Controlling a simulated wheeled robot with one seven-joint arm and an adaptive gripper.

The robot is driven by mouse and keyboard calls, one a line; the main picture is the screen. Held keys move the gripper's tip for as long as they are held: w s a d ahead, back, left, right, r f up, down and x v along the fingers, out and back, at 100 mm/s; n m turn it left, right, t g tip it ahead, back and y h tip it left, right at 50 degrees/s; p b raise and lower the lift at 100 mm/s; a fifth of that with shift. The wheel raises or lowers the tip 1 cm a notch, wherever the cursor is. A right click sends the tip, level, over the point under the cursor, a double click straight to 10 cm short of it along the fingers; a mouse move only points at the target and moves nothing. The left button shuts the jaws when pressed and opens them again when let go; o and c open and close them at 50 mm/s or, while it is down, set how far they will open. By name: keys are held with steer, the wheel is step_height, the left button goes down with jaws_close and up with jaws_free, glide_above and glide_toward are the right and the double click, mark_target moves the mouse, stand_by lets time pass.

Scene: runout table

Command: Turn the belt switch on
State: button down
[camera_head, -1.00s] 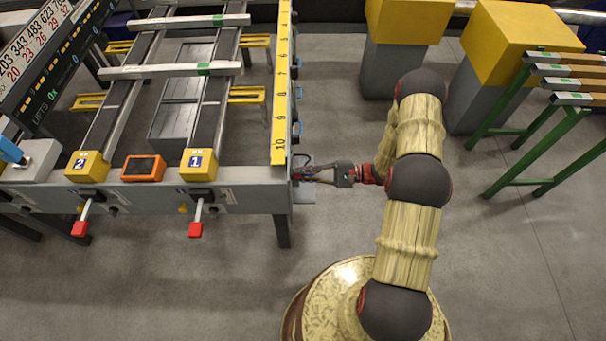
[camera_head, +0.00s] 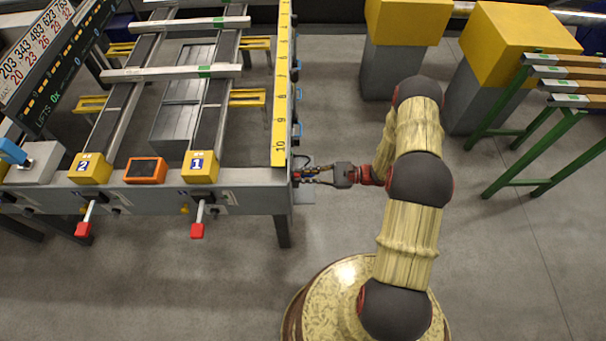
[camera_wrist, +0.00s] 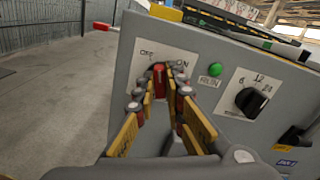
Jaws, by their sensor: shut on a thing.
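The belt switch is a red knob (camera_wrist: 158,74) on a white plate marked OFF on the left and ON on the right. It sits on the grey end panel (camera_wrist: 195,110) of the runout table. My gripper (camera_wrist: 162,92) is shut on the red knob, with a finger on each side. The knob stands roughly upright in the wrist view, between the two words; its exact setting is hard to tell. In the head view my gripper (camera_head: 299,174) reaches the table's right end from the right, and the knob cannot be made out there.
Right of the switch are a green lamp (camera_wrist: 215,70) marked RUN and a black selector knob (camera_wrist: 251,100). Two red-tipped levers (camera_head: 197,230) hang from the table's front. A green rack (camera_head: 540,130) and yellow-topped blocks (camera_head: 510,45) stand to the right. The near floor is clear.

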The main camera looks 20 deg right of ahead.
steer(key=m+p, duration=0.1)
steer(key=m, duration=0.5)
steer(key=m+p, duration=0.1)
steer(key=m, duration=0.5)
steer(key=shift+w+f+m, duration=0.1)
steer(key=shift+w+m, duration=0.1)
steer(key=shift+m, duration=0.1)
stand_by(0.4)
steer(key=c, duration=1.8)
jaws_free()
steer(key=shift+c, duration=0.2)
steer(key=shift+d, duration=0.1)
steer(key=v, duration=1.2)
